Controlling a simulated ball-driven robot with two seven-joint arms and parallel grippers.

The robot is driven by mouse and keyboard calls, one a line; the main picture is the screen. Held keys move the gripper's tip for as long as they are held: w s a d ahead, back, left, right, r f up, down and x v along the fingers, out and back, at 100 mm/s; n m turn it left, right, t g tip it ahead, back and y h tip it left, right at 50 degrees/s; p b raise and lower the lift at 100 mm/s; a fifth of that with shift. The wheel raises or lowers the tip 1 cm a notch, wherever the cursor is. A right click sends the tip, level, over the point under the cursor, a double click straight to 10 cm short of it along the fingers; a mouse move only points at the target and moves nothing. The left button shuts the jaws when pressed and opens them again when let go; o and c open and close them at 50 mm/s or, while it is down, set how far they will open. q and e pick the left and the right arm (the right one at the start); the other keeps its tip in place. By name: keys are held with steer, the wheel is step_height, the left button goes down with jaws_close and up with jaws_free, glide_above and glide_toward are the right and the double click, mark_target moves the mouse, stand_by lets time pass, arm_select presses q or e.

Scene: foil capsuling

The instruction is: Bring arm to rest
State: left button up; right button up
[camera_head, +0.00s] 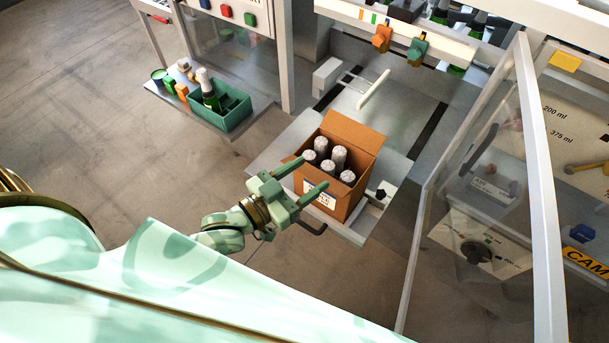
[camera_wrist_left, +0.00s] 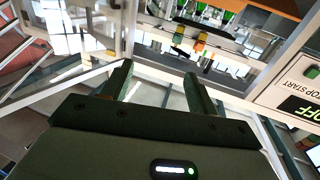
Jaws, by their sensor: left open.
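My left gripper (camera_head: 308,178) is open, its two green fingers apart with nothing seen between them. In the head view it is at the near left side of an open cardboard box (camera_head: 329,197), and its fingers overlap the box in the picture. I cannot tell whether they touch it. The box holds several bottles with silver foil tops (camera_head: 338,156), standing upright. In the left wrist view the two fingers (camera_wrist_left: 158,88) stand wide apart, with machine frames beyond them. My right gripper is in neither view.
The box stands on a grey metal shelf (camera_head: 345,232). A teal bin (camera_head: 236,112) with a bottle in it is on a side shelf at the left. A clear door with a white frame (camera_head: 540,190) stands at the right. Open floor (camera_head: 90,110) lies at the left.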

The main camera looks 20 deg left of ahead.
arm_select(q)
steer(key=shift+f, duration=0.1)
stand_by(0.7)
steer(key=s+a+f+g+y+b, duration=0.2)
steer(key=s+a+f, duration=0.1)
steer(key=f, duration=0.8)
steer(key=s+a+f+g+y+b, duration=0.1)
steer(key=s+a+f+g+y, duration=0.2)
steer(key=f, duration=0.8)
steer(key=s+a+f+g+y+b, duration=0.15)
steer(key=s+a+f, duration=0.25)
steer(key=f, duration=0.8)
steer(key=s+d+f+n+g+y+b, duration=0.1)
steer(key=s+f+g+b, duration=0.8)
steer(key=s+f, duration=1.5)
step_height(320, 180, down, 4)
steer(key=b, duration=0.5)
